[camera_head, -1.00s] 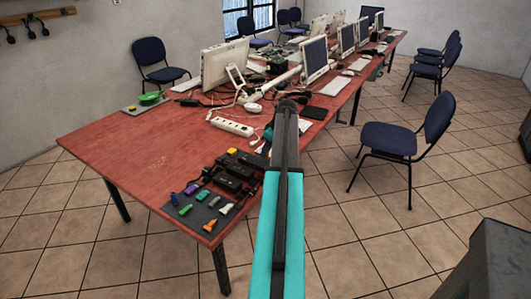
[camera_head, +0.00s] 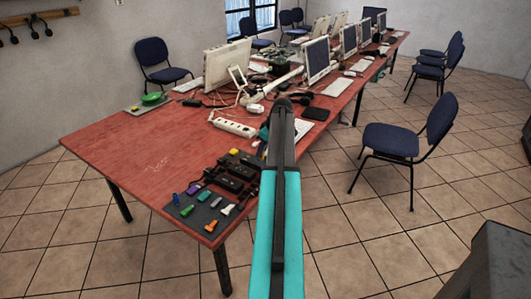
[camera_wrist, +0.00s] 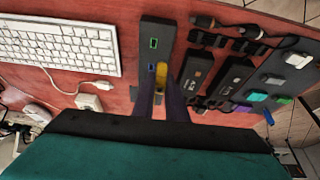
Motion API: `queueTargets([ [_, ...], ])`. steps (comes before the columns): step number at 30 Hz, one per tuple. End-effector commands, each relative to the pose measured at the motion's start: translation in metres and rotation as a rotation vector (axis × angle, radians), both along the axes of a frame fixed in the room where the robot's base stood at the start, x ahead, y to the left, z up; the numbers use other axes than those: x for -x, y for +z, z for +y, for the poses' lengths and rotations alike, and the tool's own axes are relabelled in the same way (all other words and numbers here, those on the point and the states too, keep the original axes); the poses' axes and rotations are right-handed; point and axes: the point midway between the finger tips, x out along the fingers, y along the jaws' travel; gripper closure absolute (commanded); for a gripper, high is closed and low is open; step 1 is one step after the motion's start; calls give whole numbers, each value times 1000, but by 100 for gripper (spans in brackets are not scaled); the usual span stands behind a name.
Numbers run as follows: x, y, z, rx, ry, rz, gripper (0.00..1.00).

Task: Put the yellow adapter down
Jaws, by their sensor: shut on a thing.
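In the wrist view the yellow adapter (camera_wrist: 161,74) is between the fingertips of my gripper (camera_wrist: 161,88). The two purplish fingers are shut on it. It is in front of the lower part of a dark grey block (camera_wrist: 155,31) with a green-edged port. I cannot tell whether the adapter touches the block or the table. In the head view my arm hides the fingertips. A small yellow piece (camera_head: 234,151) shows there beside the black power bricks; I cannot tell whether it is the same adapter.
Black power bricks (camera_wrist: 196,71) and cables lie right of the block. A grey mat (camera_head: 188,213) holds several coloured adapters at the table's near corner. A white keyboard (camera_wrist: 60,43) lies left. The red table (camera_head: 130,158) is bare at its left near part.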

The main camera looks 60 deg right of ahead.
Motion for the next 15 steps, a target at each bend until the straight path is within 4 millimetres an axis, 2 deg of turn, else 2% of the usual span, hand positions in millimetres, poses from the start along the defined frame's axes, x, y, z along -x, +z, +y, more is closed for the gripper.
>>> queueTargets([
  [5,-37,12,43,1,9,-1,100],
  [15,-112,39,147,1,18,-1,100],
])
